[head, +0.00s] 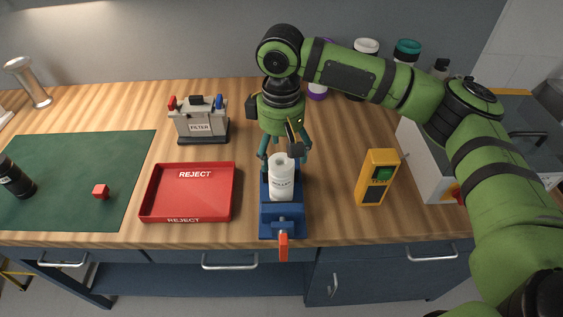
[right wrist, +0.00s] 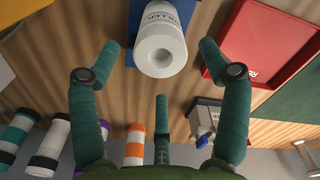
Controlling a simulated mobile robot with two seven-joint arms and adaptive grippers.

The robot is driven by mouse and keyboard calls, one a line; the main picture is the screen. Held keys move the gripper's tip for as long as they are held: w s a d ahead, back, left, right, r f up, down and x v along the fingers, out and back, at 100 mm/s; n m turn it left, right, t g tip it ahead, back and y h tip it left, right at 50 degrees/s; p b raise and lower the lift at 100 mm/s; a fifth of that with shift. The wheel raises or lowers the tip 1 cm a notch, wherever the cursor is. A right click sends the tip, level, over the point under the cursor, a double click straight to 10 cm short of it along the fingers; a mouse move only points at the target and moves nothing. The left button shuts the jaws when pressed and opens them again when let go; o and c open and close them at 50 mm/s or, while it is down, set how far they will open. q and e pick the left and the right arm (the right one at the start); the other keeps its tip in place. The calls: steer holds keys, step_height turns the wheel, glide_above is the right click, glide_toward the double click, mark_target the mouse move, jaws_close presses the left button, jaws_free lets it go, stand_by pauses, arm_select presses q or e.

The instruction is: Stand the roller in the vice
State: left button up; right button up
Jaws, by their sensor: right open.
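The roller (head: 281,181) is a white cylinder with dark lettering and a round hole in its end. It stands about upright in the blue vice (head: 282,216), which has an orange handle at the front. My right gripper (head: 287,153) is open just behind and above the roller. In the right wrist view the roller (right wrist: 160,48) shows beyond the spread fingertips, with no visible contact. The blue vice (right wrist: 133,20) shows beside it there. The roller's lower end is hidden in the vice. My left gripper is not in view.
A red reject tray (head: 187,216) lies left of the vice, with a filter unit (head: 200,124) behind it. A yellow device (head: 377,177) stands to the right. Several bottles stand at the back right.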

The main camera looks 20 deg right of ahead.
step_height(320, 180, up, 8)
steer(key=b, duration=0.1)
steer(key=shift+r, duration=0.15)
